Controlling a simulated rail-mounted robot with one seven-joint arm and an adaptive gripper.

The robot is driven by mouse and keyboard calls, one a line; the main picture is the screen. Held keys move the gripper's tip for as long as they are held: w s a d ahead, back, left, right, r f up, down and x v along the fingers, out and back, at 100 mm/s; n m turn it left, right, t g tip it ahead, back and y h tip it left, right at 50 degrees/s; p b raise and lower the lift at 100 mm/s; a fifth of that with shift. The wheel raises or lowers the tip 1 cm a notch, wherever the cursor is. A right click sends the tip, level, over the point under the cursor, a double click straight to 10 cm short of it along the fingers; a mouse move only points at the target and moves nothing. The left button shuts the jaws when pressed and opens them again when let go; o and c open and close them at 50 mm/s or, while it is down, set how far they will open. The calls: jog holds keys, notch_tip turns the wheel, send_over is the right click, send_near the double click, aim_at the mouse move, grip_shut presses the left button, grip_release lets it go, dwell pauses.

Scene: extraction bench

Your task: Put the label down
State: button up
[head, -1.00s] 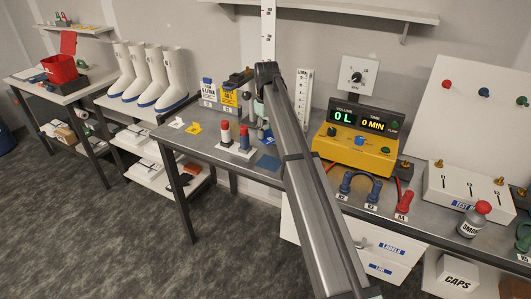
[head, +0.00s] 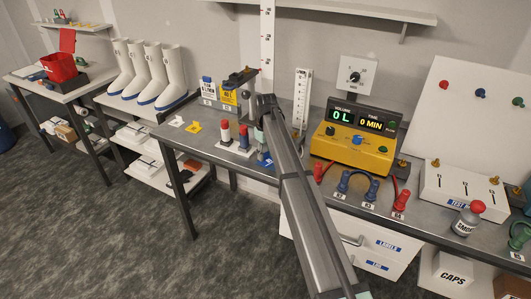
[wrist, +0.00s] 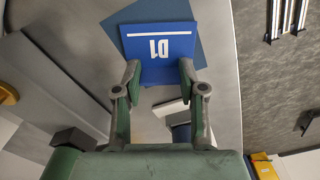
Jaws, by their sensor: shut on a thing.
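The label is a blue square plate marked D1 (wrist: 160,42), seen in the wrist view between the fingertips of my gripper (wrist: 159,72). My gripper is shut on its near edge. A darker blue flat square (wrist: 200,30) lies on the grey bench behind the label, and the label overlaps it in the picture. I cannot tell whether they touch. A small blue patch shows there, mostly hidden by my arm.
A yellow meter box (head: 352,147) and coloured cable plugs (head: 370,188) stand to the right. White and yellow tags (head: 194,127) lie on the left bench end.

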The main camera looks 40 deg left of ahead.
aim_at(266, 158)
jog(key=shift+f, duration=0.1)
jog(key=o, duration=0.7)
notch_tip(266, 158, up, 12)
jog(key=shift+r+b, duration=0.1)
jog(key=shift+b, duration=1.15)
